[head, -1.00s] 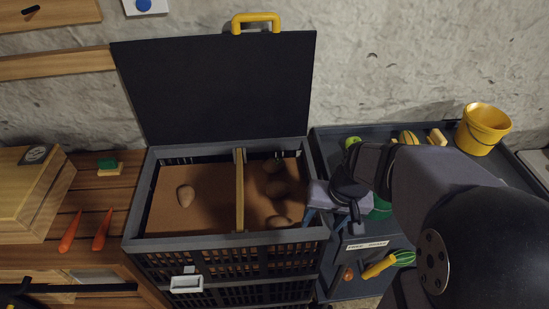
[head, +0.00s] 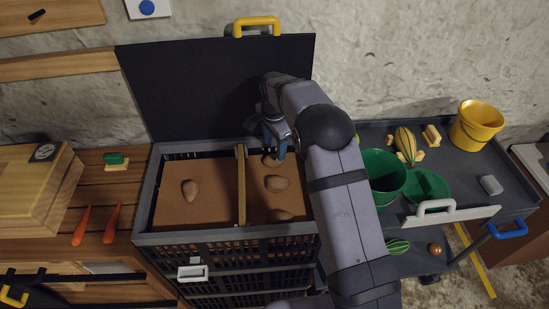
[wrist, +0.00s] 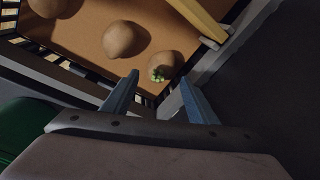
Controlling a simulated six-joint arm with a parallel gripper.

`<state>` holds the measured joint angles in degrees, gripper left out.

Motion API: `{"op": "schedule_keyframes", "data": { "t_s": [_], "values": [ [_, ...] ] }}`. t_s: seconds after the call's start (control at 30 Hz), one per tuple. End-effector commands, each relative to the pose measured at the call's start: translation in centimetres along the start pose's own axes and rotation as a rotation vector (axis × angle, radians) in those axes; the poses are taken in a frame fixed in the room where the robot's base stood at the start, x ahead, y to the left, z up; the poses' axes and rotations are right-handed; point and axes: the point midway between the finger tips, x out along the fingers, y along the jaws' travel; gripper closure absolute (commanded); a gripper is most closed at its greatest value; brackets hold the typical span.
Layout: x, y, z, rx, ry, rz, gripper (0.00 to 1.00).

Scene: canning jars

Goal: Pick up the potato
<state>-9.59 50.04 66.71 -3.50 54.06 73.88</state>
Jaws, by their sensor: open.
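A crate (head: 147,205) with a raised lid holds several brown potatoes on a tan floor. One potato (head: 190,190) lies in the left compartment. In the right compartment are a back potato (head: 271,160), a middle potato (head: 277,183) and a front potato (head: 281,215). My gripper (head: 274,150) is open over the back potato, partly hiding it. In the wrist view, a potato with green sprouts (wrist: 166,64) lies just beyond and between my fingertips (wrist: 160,78), with nothing held. A plain potato (wrist: 125,40) is left of it.
A wooden divider (head: 241,190) splits the crate, and the black lid (head: 190,90) stands close behind my gripper. At right are a green bucket (head: 384,180) and a yellow bucket (head: 476,124). Carrots (head: 82,226) lie at left.

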Motion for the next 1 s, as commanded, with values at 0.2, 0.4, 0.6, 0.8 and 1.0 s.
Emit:
{"op": "schedule_keyframes", "data": {
  "t_s": [0.2, 0.4, 0.6, 0.8, 1.0],
  "values": [
    [0.4, -0.5, 0.1, 0.026, 0.005, 0.0, 0.47],
    [1.7, -0.4, 0.1, 0.024, 0.003, 0.002, 0.47],
    [2.4, -0.4, 0.1, 0.024, 0.004, -0.001, 0.47],
    [3.5, -0.3, 0.1, 0.024, 0.003, 0.003, 0.47],
    [5.9, -0.2, 0.0, 0.024, 0.003, 0.002, 0.47]
  ]
}}
